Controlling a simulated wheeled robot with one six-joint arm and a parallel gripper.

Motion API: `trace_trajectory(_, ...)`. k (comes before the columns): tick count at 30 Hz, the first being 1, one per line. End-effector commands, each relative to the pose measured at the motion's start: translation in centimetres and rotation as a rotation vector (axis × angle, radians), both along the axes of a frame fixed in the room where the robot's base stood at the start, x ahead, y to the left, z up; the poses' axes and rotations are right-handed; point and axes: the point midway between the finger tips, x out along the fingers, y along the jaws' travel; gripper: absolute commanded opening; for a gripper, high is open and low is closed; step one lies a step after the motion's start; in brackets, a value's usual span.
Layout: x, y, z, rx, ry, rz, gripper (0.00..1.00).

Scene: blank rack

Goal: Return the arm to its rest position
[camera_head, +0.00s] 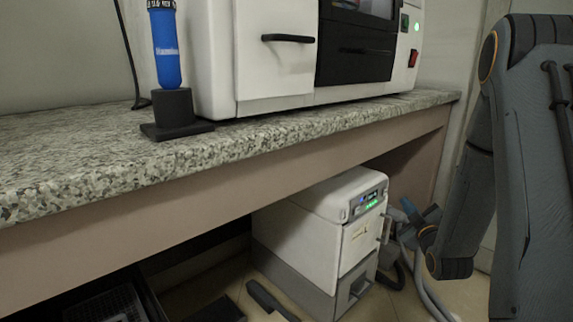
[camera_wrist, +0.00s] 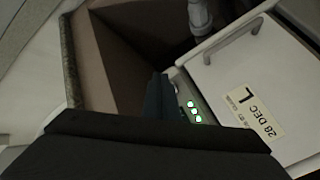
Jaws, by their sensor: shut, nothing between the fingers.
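My arm (camera_head: 535,180) fills the right side of the head view, folded with its lower part hanging beside the bench. My gripper (camera_wrist: 160,80) shows in the wrist view as dark fingers together, with nothing between them. In the head view its end is small and hard to make out near the white cabinet's right side. In the wrist view the fingers appear in front of the cabinet's panel with green lights; I cannot tell the gap.
A speckled stone counter (camera_head: 90,165) carries a large white machine (camera_head: 275,60) and a blue cylinder (camera_head: 166,48) on a black stand (camera_head: 173,108). Below are a white cabinet (camera_head: 310,225), hoses (camera_head: 425,290) and a dark crate (camera_head: 150,295). The cabinet's labelled front (camera_wrist: 255,85) shows in the wrist view.

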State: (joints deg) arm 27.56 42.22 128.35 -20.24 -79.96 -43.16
Motion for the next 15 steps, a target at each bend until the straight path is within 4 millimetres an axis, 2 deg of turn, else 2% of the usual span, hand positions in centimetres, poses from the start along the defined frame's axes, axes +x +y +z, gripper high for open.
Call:
trace_trajectory(4,0.1,3.7,-0.3,0.124,0.180,-0.002,0.00)
trace_trajectory(8,-1.6,7.3,-1.2,0.256,0.368,-0.036,0.00)
trace_trajectory(11,-4.0,10.1,-1.8,0.358,0.511,-0.079,0.00)
trace_trajectory(15,-8.8,14.1,-2.5,0.491,0.708,-0.156,0.00)
